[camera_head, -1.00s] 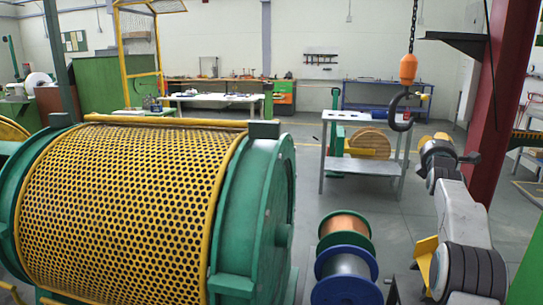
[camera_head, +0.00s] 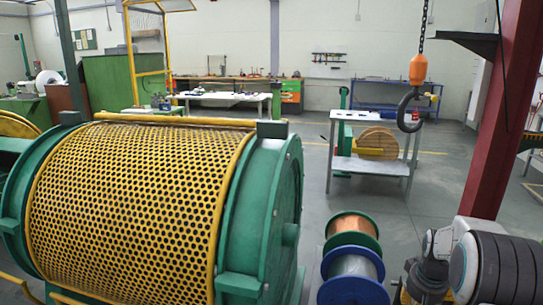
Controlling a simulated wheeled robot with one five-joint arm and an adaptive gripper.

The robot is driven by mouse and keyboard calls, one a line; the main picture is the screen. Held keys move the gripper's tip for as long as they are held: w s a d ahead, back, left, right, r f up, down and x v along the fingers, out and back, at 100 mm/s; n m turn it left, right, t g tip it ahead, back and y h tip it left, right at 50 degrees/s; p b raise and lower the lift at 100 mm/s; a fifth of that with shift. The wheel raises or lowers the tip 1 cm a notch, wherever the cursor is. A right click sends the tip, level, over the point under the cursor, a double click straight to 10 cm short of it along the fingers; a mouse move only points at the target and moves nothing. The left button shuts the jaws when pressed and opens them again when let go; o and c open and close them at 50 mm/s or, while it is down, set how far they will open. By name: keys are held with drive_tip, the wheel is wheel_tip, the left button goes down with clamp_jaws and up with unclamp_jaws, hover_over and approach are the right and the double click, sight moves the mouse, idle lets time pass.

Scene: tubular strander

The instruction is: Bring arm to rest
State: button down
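My arm (camera_head: 495,268) shows at the lower right, with a thick black ribbed section and a grey joint (camera_head: 440,243) beside it. It is bent low and close to the camera. My gripper cannot be made out in this view, so whether it is open or shut does not show.
A green drum machine with a yellow perforated guard (camera_head: 130,205) fills the left. Copper (camera_head: 351,228) and grey wire (camera_head: 352,265) spools stand between it and my arm. An orange hoist hook (camera_head: 408,108) hangs near a white table (camera_head: 375,165) and a red column (camera_head: 492,140). Floor behind the spools is clear.

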drive_tip(key=s+a+r+g+p, duration=0.1)
drive_tip(key=s+a+r, duration=0.2)
drive_tip(key=s+a, duration=0.35)
drive_tip(key=s+a+r+n+p, duration=0.1)
drive_tip(key=s+a+r, duration=0.2)
drive_tip(key=s, duration=0.7)
drive_tip(key=s+a+r+g+p, duration=0.1)
drive_tip(key=s+a+r, duration=0.3)
drive_tip(key=s, duration=0.5)
drive_tip(key=a+r+n+t+p, duration=0.2)
drive_tip(key=a+r+t+p, duration=0.1)
drive_tip(key=a+r, duration=0.2)
wheel_tip(320, 180, up, 2)
drive_tip(key=shift+s+r+y, duration=0.2)
drive_tip(key=shift+s+y, duration=0.2)
drive_tip(key=shift+s, duration=0.05)
idle(0.9)
